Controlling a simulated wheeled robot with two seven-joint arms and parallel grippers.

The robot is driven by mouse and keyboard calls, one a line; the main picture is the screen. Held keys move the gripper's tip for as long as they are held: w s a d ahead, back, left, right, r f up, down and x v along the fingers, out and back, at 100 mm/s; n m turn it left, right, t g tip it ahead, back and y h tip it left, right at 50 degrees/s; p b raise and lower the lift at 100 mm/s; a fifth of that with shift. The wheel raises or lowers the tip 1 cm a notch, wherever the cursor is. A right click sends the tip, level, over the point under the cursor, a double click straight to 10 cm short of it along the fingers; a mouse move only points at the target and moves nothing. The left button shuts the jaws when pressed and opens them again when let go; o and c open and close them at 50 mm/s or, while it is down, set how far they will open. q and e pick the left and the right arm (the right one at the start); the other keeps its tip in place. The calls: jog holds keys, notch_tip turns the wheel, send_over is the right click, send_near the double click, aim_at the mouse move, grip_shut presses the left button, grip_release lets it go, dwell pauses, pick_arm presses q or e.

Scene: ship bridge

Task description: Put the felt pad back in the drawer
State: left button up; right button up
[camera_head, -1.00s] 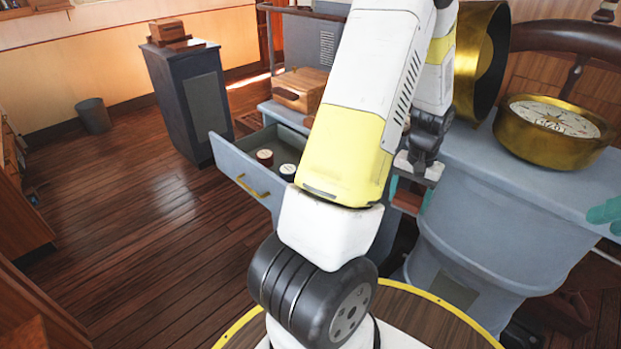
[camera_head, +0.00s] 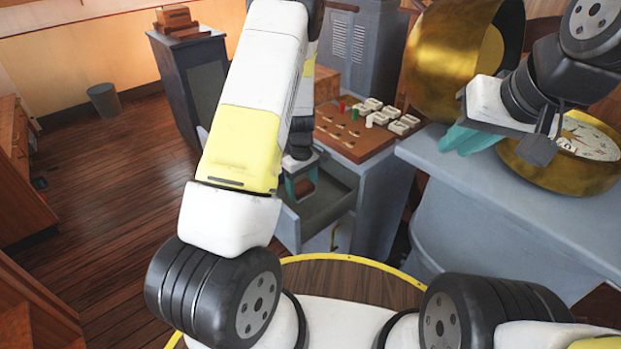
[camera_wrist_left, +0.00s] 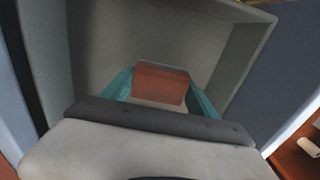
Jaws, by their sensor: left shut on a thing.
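My left gripper (camera_head: 301,182) points down into an open grey drawer (camera_head: 335,207). In the left wrist view, its teal fingers (camera_wrist_left: 160,92) are shut on the reddish-brown felt pad (camera_wrist_left: 160,82), one at each side. The grey drawer walls and floor (camera_wrist_left: 130,40) surround the pad in that view; I cannot tell whether the pad touches the floor. The drawer looks otherwise empty where it shows. My right gripper (camera_head: 468,140) hangs over the grey console with teal fingers close together; I cannot tell its opening.
A brown board (camera_head: 350,135) with pegs and white pieces lies just behind the drawer. A brass-rimmed dial (camera_head: 560,180) and a large brass housing (camera_head: 450,65) are on the right, near my right arm. A bin (camera_head: 103,100) stands far left; the wooden floor there is clear.

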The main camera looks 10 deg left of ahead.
aim_at(303, 205)
pick_arm(q)
jog(key=shift+f, duration=2.35)
jog(key=shift+f, duration=0.1)
jog(key=o, duration=1.3)
notch_tip(303, 205, up, 12)
jog(key=shift+r, duration=0.15)
jog(key=s+d+r+m+t+h, duration=0.2)
jog(key=s+r, duration=0.1)
jog(key=r, duration=0.9)
jog(key=s+r+m+t, duration=0.4)
jog(key=s+r+m, duration=0.5)
jog(key=s+r, duration=0.8)
jog(key=s, duration=0.4)
jog(key=shift+r, duration=0.3)
